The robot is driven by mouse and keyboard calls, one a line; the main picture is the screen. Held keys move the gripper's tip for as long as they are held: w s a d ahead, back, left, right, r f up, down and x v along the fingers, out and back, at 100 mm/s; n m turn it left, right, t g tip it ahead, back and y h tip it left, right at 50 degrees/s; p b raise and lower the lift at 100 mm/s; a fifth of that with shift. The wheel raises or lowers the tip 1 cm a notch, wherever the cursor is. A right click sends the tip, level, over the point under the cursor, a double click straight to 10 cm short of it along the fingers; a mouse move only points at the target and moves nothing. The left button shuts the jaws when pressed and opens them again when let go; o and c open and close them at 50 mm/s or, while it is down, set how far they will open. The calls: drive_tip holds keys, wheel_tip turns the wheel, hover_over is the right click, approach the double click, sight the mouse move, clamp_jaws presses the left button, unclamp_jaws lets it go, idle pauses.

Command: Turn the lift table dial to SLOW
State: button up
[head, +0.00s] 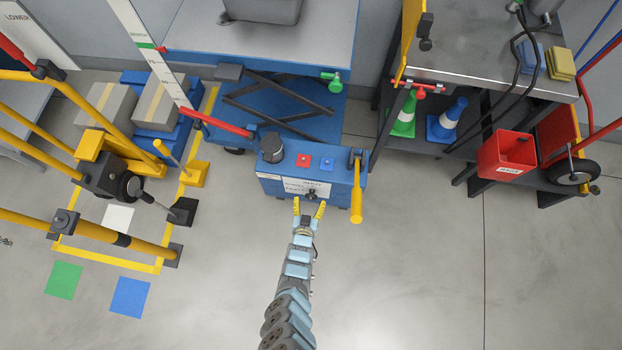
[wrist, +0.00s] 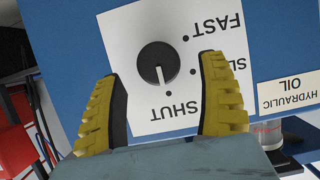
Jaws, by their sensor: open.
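The dial (wrist: 157,63) is a round dark knob on a white label plate (wrist: 145,25), upside down in the wrist view. Its pale pointer aims down toward the dot by SHUT. FAST is at the upper right. SLOW is partly hidden behind the right finger. In the head view the dial (head: 311,194) sits low on the front of a blue unit (head: 340,180). My gripper (head: 309,208) is open, facing that front. In the wrist view its yellow fingers (wrist: 162,72) appear on either side of the dial with gaps; contact is not visible.
A yellow-handled lever (head: 356,200) hangs at the unit's right side. A black cap (head: 271,148), a red button (head: 301,160) and a blue button (head: 326,164) are on top. The blue lift table (head: 270,100) stands behind. Yellow rails (head: 35,225) are at left. Floor at right is clear.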

sight(311, 198)
drive_tip(key=shift+b+x, duration=0.7)
drive_tip(key=shift+x, duration=0.8)
drive_tip(key=c, duration=1.2)
